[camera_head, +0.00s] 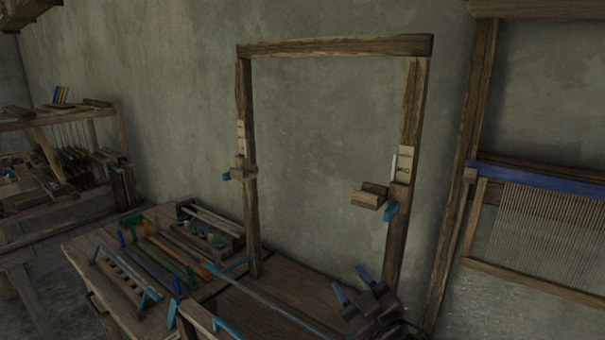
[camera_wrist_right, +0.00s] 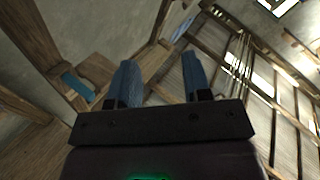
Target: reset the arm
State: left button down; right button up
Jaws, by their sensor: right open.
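My right gripper (camera_head: 351,283) is at the lower middle-right of the head view, below the wooden frame's right post. Its two blue fingers are spread apart with nothing between them. The same open, empty fingers show in the right wrist view (camera_wrist_right: 159,68). The upright wooden frame (camera_head: 335,47) stands against the wall, with a small bracket on each post. A wooden block (camera_head: 369,196) with a blue piece (camera_head: 391,211) sits at the right post, above my right gripper and apart from it. My left gripper does not show.
A wooden bench (camera_head: 85,247) at the lower left carries a rack (camera_head: 125,272) and several coloured rods. A loom with stretched threads (camera_head: 545,225) stands at the right. Another loom (camera_head: 60,120) stands at the far left. The space inside the frame is clear.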

jog(key=s+d+f+m+g+h, duration=0.1)
jog(key=s+d+f+m+h, duration=0.35)
jog(key=f, duration=0.45)
jog(key=s+d+f+m+g+h, duration=0.25)
jog(key=s+d+f, duration=0.25)
jog(key=d+f, duration=0.3)
jog(key=s+d+f+m+g+h, duration=0.1)
jog(key=s+d+f, duration=0.2)
jog(key=s+f, duration=0.3)
jog(key=s+d+f+m+g+h, duration=0.1)
jog(key=s+d+f+m+g, duration=0.1)
jog(key=s+f, duration=0.4)
jog(key=s, duration=0.3)
jog(key=shift+s+d, duration=0.15)
jog(key=shift+d, duration=0.25)
